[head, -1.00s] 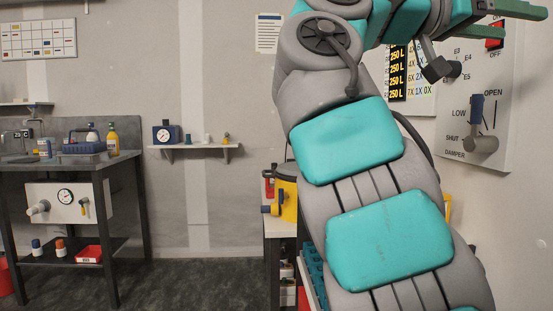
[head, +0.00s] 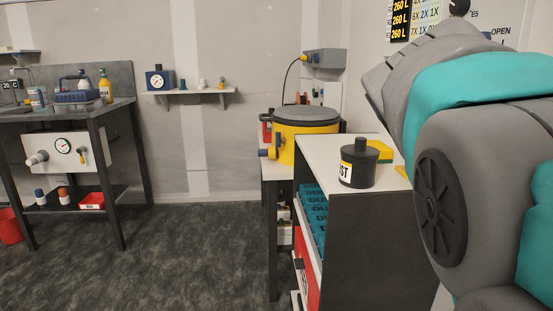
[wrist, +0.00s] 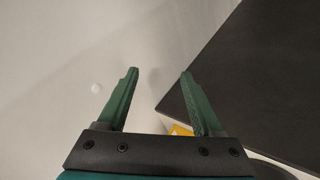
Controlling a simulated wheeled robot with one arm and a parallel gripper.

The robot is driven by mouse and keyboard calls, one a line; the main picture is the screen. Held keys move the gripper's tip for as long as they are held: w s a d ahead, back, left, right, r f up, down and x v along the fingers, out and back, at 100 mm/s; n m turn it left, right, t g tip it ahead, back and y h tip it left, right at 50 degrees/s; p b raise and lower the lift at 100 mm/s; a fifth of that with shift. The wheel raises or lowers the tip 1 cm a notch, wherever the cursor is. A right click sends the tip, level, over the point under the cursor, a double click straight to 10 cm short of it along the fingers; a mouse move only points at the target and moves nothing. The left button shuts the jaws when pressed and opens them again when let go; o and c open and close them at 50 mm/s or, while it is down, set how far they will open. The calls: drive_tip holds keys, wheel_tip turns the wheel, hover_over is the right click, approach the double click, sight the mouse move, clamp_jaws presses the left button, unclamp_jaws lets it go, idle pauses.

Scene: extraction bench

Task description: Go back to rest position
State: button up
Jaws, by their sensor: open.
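My gripper (wrist: 160,85) shows in the wrist view with its two green fingers spread apart and nothing between them. Behind the fingers are a pale wall and a dark flat panel (wrist: 265,75) at the right. In the head view my arm, grey and teal, fills the right side, and the gripper itself is out of that picture.
A white-topped cabinet (head: 335,185) stands right of centre, close to my arm, with a black canister (head: 358,165) on it. A yellow drum (head: 305,145) stands behind. A dark workbench (head: 75,112) is at the left. The carpet (head: 180,250) between is clear.

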drive_tip(key=s+a+f+n+g+y, duration=0.1)
drive_tip(key=s+a+f+y, duration=0.1)
drive_tip(key=s+a+f, duration=0.4)
drive_tip(key=s+a+f+n+g+y, duration=0.1)
drive_tip(key=s+a+f+y, duration=0.2)
drive_tip(key=f, duration=0.9)
drive_tip(key=s+a+f+n+g+y, duration=0.1)
drive_tip(key=s+a+f+g+y, duration=0.1)
drive_tip(key=s+a+f, duration=0.6)
drive_tip(key=s+a+y, duration=0.1)
drive_tip(key=s, duration=0.3)
drive_tip(key=shift+s+a+f+n, duration=0.3)
drive_tip(key=shift+f+n, duration=0.1)
